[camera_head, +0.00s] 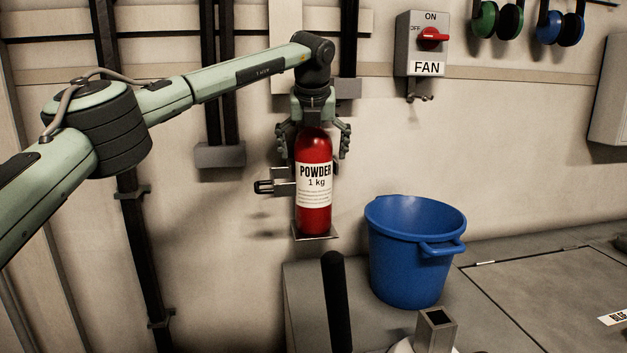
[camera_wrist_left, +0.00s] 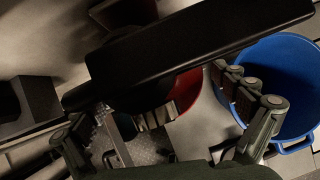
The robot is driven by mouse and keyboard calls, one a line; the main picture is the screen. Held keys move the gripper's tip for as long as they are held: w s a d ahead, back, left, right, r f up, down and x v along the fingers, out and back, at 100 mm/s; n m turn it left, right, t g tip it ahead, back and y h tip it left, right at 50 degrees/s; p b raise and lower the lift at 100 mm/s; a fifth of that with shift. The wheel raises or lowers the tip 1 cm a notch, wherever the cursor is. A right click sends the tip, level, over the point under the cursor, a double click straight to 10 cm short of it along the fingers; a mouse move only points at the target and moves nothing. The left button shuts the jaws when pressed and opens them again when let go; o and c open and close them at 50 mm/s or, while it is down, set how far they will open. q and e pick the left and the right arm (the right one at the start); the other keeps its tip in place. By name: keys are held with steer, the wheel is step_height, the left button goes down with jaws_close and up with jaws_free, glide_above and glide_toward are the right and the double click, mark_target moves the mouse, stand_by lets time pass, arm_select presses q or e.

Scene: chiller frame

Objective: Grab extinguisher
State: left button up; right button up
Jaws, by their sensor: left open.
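The red fire extinguisher (camera_head: 314,215), labelled "POWDER 1 kg", stands upright on a small wall bracket (camera_head: 315,236) in the head view. My left gripper (camera_head: 318,145) comes down over its top from above, with open fingers on either side of the upper part. The extinguisher's valve and handle are hidden by the gripper in the head view. In the left wrist view, a black handle part (camera_wrist_left: 190,50) crosses the picture between the open fingers, and a bit of the red body (camera_wrist_left: 187,92) shows below it. My right gripper is not in view.
A blue bucket (camera_head: 412,265) stands right of the extinguisher on a grey surface. A fan switch box (camera_head: 421,45) and ear defenders (camera_head: 497,20) hang on the wall to the upper right. Dark vertical rails (camera_head: 222,80) run along the wall at left.

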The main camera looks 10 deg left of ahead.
arm_select(q)
steer(key=c, duration=1.9)
steer(key=shift+r, duration=0.3)
steer(key=shift+c, duration=0.4)
